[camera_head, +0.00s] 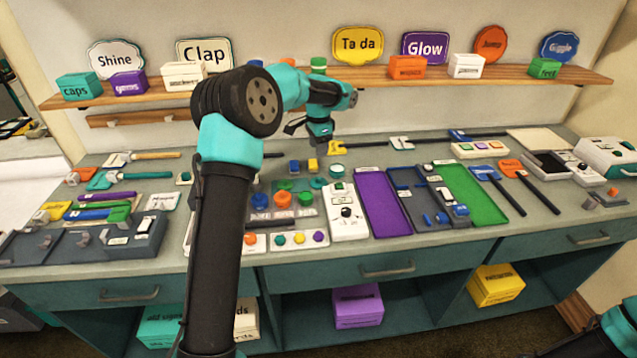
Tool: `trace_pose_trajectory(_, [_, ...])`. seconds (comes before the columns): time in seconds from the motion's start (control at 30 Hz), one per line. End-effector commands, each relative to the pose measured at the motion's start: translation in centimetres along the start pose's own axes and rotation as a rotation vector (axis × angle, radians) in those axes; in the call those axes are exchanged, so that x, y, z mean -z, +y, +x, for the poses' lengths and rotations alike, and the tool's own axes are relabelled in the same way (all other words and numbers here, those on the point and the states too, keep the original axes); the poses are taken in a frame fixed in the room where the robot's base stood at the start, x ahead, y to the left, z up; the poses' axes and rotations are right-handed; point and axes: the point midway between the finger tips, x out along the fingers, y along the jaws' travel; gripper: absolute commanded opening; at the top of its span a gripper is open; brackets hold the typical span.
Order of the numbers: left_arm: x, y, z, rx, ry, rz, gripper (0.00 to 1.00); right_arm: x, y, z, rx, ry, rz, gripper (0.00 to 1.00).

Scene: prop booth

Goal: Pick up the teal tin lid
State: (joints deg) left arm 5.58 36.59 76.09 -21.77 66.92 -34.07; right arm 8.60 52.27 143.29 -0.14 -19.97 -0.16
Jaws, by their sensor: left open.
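My left gripper (320,143) is open, points down and appears just above and behind the teal piece in the picture. Its fingers are small and partly merge with the things behind. I see nothing held in it. Only a part of my right arm shows at the bottom right corner; its gripper is out of view.
A yellow-headed tool (338,149) lies close to my left gripper. Small blue and yellow blocks (302,166) stand left of the teal piece. A purple tray (383,204) and a green tray (470,196) lie to the right. A wooden shelf (440,79) with labelled boxes runs behind.

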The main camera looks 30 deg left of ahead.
Motion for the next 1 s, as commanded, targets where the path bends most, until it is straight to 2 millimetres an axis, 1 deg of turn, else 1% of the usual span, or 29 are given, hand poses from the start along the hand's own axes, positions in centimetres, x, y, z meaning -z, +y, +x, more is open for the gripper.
trace_pose_trajectory(0.03, [-0.1,0.0,1.0,-0.001,-0.001,-0.001,0.48,0.0,0.0,0.0,0.000,0.000,0.000,0.43])
trace_pose_trajectory(0.2, [0.0,0.0,3.9,-0.002,-0.002,0.000,0.48,0.0,0.0,0.0,0.000,0.000,0.000,0.43])
trace_pose_trajectory(0.4, [0.0,0.0,6.8,0.000,-0.001,0.000,0.48,0.0,0.0,0.0,0.000,0.000,0.000,0.43])
trace_pose_trajectory(0.53, [0.0,0.0,7.4,0.000,0.000,0.000,0.48,0.0,0.0,0.0,0.000,0.000,0.000,0.43])
trace_pose_trajectory(0.87, [0.0,0.0,7.5,0.000,0.000,-0.001,0.48,0.0,0.0,0.0,0.000,0.000,0.000,0.43])
trace_pose_trajectory(1.0, [0.1,-0.1,8.6,0.000,0.000,-0.001,0.48,0.0,0.0,0.0,0.000,0.000,0.000,0.43])
